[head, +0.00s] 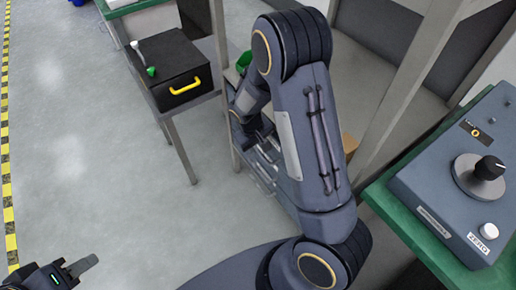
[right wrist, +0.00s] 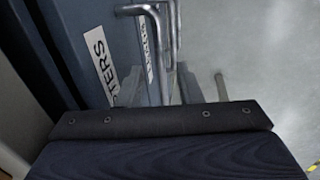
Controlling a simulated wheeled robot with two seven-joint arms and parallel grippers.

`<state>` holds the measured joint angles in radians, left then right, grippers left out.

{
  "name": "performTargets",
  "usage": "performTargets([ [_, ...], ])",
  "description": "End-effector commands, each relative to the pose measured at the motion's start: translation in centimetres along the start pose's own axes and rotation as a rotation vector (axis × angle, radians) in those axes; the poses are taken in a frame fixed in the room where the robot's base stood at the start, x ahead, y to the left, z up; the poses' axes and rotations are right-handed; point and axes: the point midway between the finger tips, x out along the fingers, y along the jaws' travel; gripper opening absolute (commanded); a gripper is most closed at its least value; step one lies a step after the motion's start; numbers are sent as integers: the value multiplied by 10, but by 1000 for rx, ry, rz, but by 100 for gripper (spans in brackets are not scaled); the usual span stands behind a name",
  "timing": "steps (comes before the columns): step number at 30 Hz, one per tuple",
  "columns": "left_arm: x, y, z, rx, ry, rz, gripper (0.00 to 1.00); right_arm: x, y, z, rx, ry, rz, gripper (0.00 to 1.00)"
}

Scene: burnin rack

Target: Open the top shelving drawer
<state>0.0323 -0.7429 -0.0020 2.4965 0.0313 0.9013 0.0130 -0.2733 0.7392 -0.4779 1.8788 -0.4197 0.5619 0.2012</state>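The blue-grey drawer unit (head: 268,168) stands low behind my right arm in the head view, mostly hidden by it. In the right wrist view its drawer fronts (right wrist: 88,25) carry white labels, one ending in "TERS", and a bent metal handle (right wrist: 165,45). My right gripper (right wrist: 162,88) is at the handle, with grey fingers apart on either side of its lower end. I cannot tell if they touch it. In the head view the right gripper (head: 258,135) is small and partly hidden. My left gripper (head: 75,270) is at the bottom left, away from the drawers; its opening is unclear.
A blue-grey device with a black knob (head: 480,178) sits on a green-edged bench (head: 388,205) at the right. Frame posts flank the drawers. The floor at left is clear.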

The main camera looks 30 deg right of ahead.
Motion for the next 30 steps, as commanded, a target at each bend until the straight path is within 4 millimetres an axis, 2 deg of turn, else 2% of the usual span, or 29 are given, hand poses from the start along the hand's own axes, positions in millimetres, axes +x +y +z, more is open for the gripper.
performTargets([
  [4,2,-1,1,0,0,0,36,13,0,0,-1,0,0,33],
  [13,2,-1,1,0,0,0,36,15,0,0,0,2,-1,33],
  [21,2,-1,1,0,0,0,36,14,0,0,0,1,-1,0],
  [30,2,-1,1,0,0,0,36,14,-1,-1,-1,1,-1,0],
])
